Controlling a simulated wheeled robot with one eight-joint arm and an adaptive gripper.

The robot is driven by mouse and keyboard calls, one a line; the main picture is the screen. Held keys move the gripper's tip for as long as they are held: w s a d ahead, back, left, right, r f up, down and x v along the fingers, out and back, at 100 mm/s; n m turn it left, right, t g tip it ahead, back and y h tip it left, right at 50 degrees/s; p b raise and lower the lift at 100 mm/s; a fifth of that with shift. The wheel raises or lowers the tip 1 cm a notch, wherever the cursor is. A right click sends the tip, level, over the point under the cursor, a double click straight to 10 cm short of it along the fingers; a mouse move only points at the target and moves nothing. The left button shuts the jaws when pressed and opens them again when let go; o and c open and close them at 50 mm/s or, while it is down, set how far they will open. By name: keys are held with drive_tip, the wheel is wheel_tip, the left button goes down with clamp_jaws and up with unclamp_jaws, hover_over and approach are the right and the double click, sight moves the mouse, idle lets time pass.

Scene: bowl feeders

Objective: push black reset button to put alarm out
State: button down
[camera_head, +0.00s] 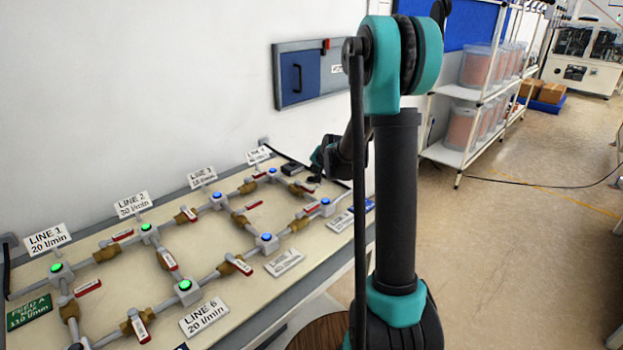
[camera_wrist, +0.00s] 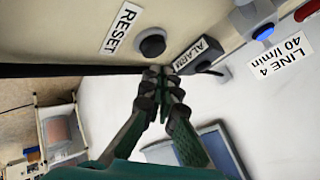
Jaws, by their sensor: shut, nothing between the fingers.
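The black reset button (camera_wrist: 152,45) is a round knob on the beige board, beside a white RESET label (camera_wrist: 122,27) in the wrist view. My gripper (camera_wrist: 163,72) has its fingertips together and empty. The tips appear just below the button in that view; I cannot tell whether they touch the board. A dark ALARM box (camera_wrist: 200,60) sits to the right of the button. In the head view my gripper (camera_head: 318,165) is at the far right end of the board, partly hidden by my arm. The button is not clear there.
The board (camera_head: 240,285) carries pipes, red-handled valves and junctions with green or blue lights. The LINE 4 sign (camera_wrist: 277,51) stands near the ALARM box. A blue-door wall cabinet (camera_head: 300,78) is behind. Shelves with bins (camera_head: 480,100) stand right; the floor there is open.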

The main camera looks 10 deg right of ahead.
drive_tip(key=shift+r, duration=2.65)
